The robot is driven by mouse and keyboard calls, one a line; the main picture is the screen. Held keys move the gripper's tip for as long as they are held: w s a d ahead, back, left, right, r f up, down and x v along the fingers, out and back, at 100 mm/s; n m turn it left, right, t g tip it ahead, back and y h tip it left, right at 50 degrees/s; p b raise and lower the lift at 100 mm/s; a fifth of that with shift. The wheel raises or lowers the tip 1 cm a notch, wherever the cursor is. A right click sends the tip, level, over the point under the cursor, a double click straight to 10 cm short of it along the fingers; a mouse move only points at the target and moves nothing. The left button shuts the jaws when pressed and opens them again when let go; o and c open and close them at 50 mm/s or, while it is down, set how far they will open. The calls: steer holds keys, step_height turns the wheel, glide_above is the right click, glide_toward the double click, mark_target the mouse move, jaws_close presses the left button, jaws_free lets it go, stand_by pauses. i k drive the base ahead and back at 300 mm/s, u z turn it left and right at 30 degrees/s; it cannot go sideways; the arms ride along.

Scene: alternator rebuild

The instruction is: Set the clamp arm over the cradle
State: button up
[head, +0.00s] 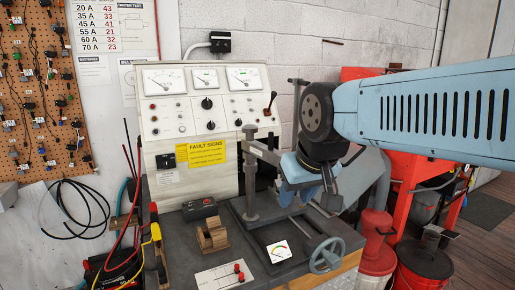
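A grey upright post (251,185) stands on the dark test bench. The clamp arm (263,151) is a grey bar near the top of this post, and it reaches right toward my gripper. A tan, wooden-looking block with a notched top (212,236), which looks like the cradle, sits on the bench left of the post. The bar does not lie over this block. My light blue gripper (307,197) points down to the right of the post, above the bench.
A meter panel (205,105) rises behind. A small dark box (199,209) and red and black cables (128,235) are left. Red cans (376,243) stand right.

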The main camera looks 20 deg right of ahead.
mark_target(269, 154)
steer(key=z, duration=0.65)
steer(key=k, duration=1.75)
steer(key=u, duration=0.3)
steer(key=i, duration=1.5)
steer(key=z, duration=0.05)
